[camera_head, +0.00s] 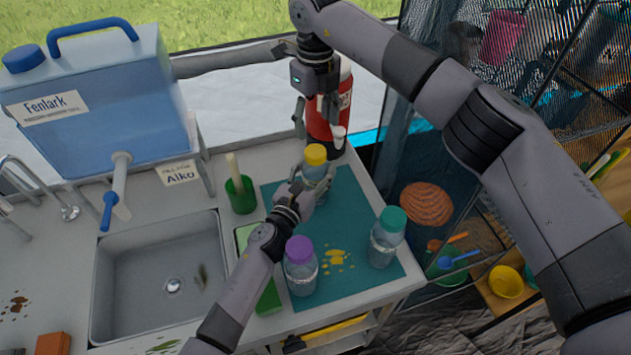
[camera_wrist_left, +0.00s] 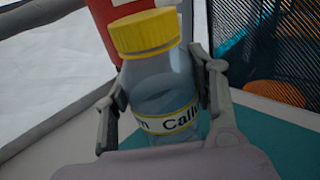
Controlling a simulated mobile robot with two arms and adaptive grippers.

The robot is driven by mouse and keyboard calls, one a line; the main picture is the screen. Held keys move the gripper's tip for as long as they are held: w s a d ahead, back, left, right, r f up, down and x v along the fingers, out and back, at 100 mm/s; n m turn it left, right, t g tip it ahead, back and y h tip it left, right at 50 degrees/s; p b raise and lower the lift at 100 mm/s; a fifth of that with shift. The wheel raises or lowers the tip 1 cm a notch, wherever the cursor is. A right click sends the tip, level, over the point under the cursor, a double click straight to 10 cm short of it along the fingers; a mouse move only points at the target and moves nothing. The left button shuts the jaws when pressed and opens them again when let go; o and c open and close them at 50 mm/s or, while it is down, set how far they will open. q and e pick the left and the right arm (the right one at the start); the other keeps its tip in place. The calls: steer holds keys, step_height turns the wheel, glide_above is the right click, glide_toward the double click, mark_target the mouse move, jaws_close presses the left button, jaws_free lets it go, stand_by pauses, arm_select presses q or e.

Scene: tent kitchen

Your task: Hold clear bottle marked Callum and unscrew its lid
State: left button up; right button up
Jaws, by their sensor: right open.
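The clear bottle marked Callum (camera_head: 313,168) has a yellow lid and stands at the back of the teal mat (camera_head: 350,213). My right gripper (camera_head: 317,122) points down above the yellow lid, open and empty, apart from the lid.
A purple-lidded bottle (camera_head: 300,272) and a teal-lidded bottle (camera_head: 386,240) stand nearer on the mat. A red canister (camera_head: 342,115) is close behind the Callum bottle. A green cup (camera_head: 240,198) stands to the left, near the sink (camera_head: 125,265). A blue water tank (camera_head: 110,100) is at the back left.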

mark_target(315, 151)
arm_select(q)
jaws_close()
arm_select(e)
steer(key=m, duration=2.6)
steer(key=shift+m, duration=0.4)
steer(key=shift+f, duration=0.55)
step_height(315, 151, down, 7)
